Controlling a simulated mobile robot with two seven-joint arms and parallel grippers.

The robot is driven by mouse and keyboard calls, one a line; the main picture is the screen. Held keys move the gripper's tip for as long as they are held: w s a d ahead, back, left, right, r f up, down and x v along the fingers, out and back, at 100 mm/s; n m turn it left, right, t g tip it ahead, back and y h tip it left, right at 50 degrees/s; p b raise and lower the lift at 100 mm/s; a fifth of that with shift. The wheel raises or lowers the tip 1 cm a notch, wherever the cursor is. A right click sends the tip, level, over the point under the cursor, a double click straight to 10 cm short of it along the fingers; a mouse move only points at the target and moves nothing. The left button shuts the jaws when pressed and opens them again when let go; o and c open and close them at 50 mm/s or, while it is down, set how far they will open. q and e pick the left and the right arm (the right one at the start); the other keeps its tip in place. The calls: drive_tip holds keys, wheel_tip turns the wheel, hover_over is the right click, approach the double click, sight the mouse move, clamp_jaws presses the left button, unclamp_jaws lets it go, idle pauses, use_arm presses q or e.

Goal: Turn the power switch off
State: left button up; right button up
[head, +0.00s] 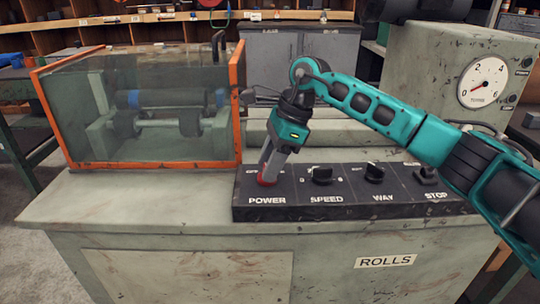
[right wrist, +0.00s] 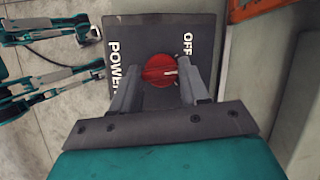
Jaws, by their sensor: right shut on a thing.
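The power switch is a red round knob (right wrist: 158,70) with a short white mark on its face. It sits above the POWER label on the black control panel (head: 340,208); in the head view only a bit of red (head: 266,183) shows under my fingers. My right gripper (head: 270,172) reaches down to it from above. In the right wrist view its two fingers (right wrist: 161,80) are shut on the knob, one on each side. The white mark points to the right in that view, and the OFF label (right wrist: 188,44) is above and right of the knob.
The SPEED knob (head: 322,174), WAY knob (head: 375,172) and STOP control (head: 425,174) stand right of the switch. A glass guard with an orange frame (head: 237,110) is close on the left. A gauge (head: 484,82) is at the right.

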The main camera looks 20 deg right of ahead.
drive_tip(key=n, duration=0.1)
drive_tip(key=n+g, duration=0.1)
drive_tip(key=n, duration=0.1)
drive_tip(key=shift+w+a+r+n+p, duration=0.1)
drive_tip(key=shift+w+n+p, duration=0.05)
drive_tip(key=shift+n+p, duration=0.2)
use_arm(q)
drive_tip(key=shift+w+d+r, duration=0.1)
drive_tip(key=shift+d+r, duration=0.05)
drive_tip(key=shift+r, duration=0.6)
use_arm(e)
drive_tip(key=shift+w+n+g+h, duration=0.1)
drive_tip(key=shift+n+g+h, duration=0.45)
drive_tip(key=shift+n, duration=1.1)
use_arm(q)
drive_tip(key=shift+w+r, duration=0.1)
use_arm(e)
drive_tip(key=shift+g, duration=0.25)
drive_tip(key=o, duration=1.1)
drive_tip(key=shift+c, duration=0.2)
use_arm(q)
wheel_tip(320, 180, up, 2)
drive_tip(key=p, duration=0.3)
drive_tip(key=shift+r, duration=0.2)
use_arm(e)
drive_tip(key=v, duration=1.2)
drive_tip(key=shift+d+r, duration=0.3)
drive_tip(key=shift+d, duration=0.05)
drive_tip(key=shift+y, duration=0.25)
